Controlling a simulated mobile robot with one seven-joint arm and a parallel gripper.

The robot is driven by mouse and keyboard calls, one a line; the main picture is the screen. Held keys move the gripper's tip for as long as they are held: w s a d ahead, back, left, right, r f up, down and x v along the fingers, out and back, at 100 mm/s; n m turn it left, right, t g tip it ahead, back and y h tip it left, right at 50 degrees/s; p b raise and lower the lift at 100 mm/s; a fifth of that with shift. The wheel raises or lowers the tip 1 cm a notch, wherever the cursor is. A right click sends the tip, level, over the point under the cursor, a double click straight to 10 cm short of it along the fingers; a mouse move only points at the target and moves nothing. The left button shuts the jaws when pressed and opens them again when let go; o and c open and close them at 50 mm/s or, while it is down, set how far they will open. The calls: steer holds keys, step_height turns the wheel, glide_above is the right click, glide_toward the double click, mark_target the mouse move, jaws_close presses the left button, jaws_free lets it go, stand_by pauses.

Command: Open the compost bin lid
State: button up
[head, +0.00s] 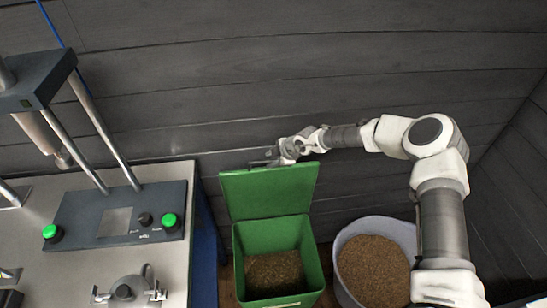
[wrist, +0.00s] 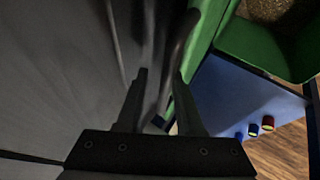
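The green compost bin (head: 313,262) stands on the floor with its mouth uncovered and brown material inside. Its green lid (head: 268,192) is raised at the back of the bin, leaning up near the dark wall. My gripper (head: 262,163) is at the lid's top edge, between the lid and the wall. In the wrist view my gripper (wrist: 160,78) shows two fingers apart, with a dark curved bar (wrist: 180,42) near their tips. The green lid (wrist: 206,28) runs close beside the right finger. I cannot tell whether the fingers touch it.
A grey tub (head: 345,240) of brown grain stands right of the bin, close to my arm. A workbench (head: 190,215) with a dark button panel (head: 80,225) is at the left. The plank wall (head: 250,80) is close behind the lid.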

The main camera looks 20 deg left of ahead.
steer(key=v, duration=1.7)
steer(key=shift+r, duration=0.25)
steer(key=shift+w+d, duration=0.1)
steer(key=s+d+r+n+t+b, duration=0.1)
steer(key=d+r+n, duration=0.3)
steer(key=n, duration=0.5)
steer(key=s+d+r+n+t+h, duration=0.1)
steer(key=d+r+n, duration=0.2)
steer(key=r+n, duration=0.45)
steer(key=s+d+r+n+t+b, duration=0.1)
steer(key=d+r+n+t, duration=0.2)
steer(key=n, duration=0.8)
steer(key=s+d+r+n+g+h, duration=0.1)
steer(key=s+d+r+n+h, duration=0.2)
steer(key=s+d+n, duration=0.6)
steer(key=s+d+r+n+g+h+p, duration=0.1)
steer(key=s+d+r+n+h, duration=0.2)
steer(key=s+d+r+n, duration=0.3)
steer(key=s+d+n, duration=0.4)
steer(key=s+d, duration=0.3)
steer(key=s, duration=0.1)
steer(key=shift+s+r+p, duration=0.3)
steer(key=shift+s+r, duration=0.05)
steer(key=shift+d, duration=0.15)
